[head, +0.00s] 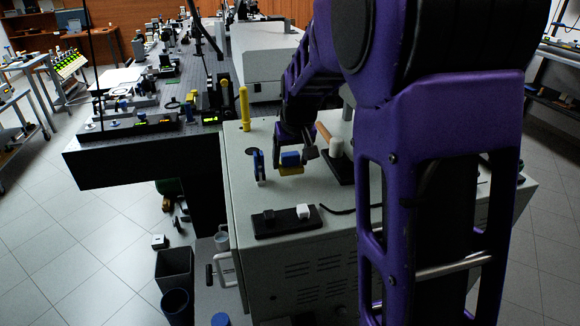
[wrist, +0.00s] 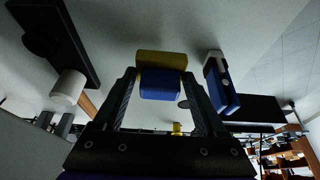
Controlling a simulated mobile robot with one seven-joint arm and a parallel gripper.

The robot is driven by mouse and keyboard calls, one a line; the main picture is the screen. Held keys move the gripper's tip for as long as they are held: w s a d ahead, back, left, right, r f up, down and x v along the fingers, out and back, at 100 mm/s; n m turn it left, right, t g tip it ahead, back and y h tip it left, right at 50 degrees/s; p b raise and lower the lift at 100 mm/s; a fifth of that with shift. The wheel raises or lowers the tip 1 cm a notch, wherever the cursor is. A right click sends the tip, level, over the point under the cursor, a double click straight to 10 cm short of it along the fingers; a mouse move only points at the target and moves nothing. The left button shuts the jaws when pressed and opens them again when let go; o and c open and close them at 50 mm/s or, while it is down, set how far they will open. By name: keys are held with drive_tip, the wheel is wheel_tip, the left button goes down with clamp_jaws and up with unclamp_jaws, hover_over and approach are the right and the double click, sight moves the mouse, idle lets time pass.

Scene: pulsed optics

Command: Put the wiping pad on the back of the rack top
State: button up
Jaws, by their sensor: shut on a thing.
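The wiping pad (head: 291,170), a small block with a blue part and a yellow part, is in my gripper (head: 291,158) over the front half of the rack top (head: 238,180). In the wrist view the pad (wrist: 161,59) sits between the two black fingers of my gripper (wrist: 160,84), which are shut on its sides. The rack top also fills much of the wrist view (wrist: 120,30) as a pale grey surface. I cannot tell whether the pad touches it. My arm hides much of the right and back of the rack top.
A blue and white tool (head: 258,167) stands left of the pad, and a yellow post (head: 244,108) stands behind it. A black strip (head: 285,222) with a dark and a white block lies in front. A black stand with a white cylinder (head: 336,147) is on the right.

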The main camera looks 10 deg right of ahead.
drive_tip(key=shift+f, duration=1.1)
drive_tip(key=shift+f, duration=0.1)
drive_tip(key=shift+f, duration=0.15)
drive_tip(key=o, duration=1.2)
drive_tip(key=shift+o, duration=0.2)
drive_tip(key=shift+r, duration=0.4)
drive_tip(key=v, duration=1.1)
drive_tip(key=shift+s+r+p, duration=0.15)
drive_tip(key=shift+r+p, duration=0.2)
drive_tip(key=shift+p, duration=0.05)
